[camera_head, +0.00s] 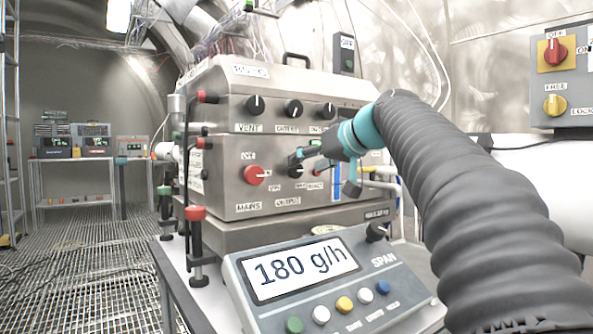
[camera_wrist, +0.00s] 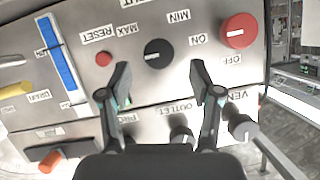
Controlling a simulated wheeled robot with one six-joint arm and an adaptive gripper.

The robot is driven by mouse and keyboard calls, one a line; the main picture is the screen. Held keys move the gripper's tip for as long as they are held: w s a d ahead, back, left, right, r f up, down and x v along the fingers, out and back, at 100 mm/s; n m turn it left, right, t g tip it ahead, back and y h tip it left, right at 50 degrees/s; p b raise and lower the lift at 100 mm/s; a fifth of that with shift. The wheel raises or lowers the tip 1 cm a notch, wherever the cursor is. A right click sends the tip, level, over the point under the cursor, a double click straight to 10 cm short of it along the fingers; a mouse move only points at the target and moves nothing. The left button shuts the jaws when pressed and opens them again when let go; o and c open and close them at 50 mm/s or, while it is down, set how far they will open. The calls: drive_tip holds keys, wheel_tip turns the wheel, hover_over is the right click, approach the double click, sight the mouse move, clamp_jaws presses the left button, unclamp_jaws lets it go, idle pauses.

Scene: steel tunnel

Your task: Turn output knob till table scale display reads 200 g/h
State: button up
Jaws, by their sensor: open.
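The table scale (camera_head: 320,290) stands at the front of the table, and its display (camera_head: 302,268) reads 180 g/h. The black output knob (camera_head: 296,171) is on the lower front of the steel cabinet, above the OUTPUT label. In the wrist view the knob (camera_wrist: 158,53) shows upside down between the MIN and MAX labels, its white mark pointing left, towards MAX. My gripper (camera_head: 292,160) is at the cabinet front by this knob. In the wrist view my gripper (camera_wrist: 160,72) is open, with one fingertip on each side of the knob and gaps on both sides.
The red MAINS knob (camera_head: 254,175) is left of the output knob. A small red RESET button (camera_wrist: 103,60) is close to one finger. The VENT knob (camera_head: 255,105) and other black knobs sit in a row above. A blue gauge (camera_wrist: 57,55) is beyond RESET.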

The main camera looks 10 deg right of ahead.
sight(298, 168)
drive_tip(key=shift+x, duration=2.45)
drive_tip(key=c, duration=1.2)
drive_tip(key=shift+o, duration=0.2)
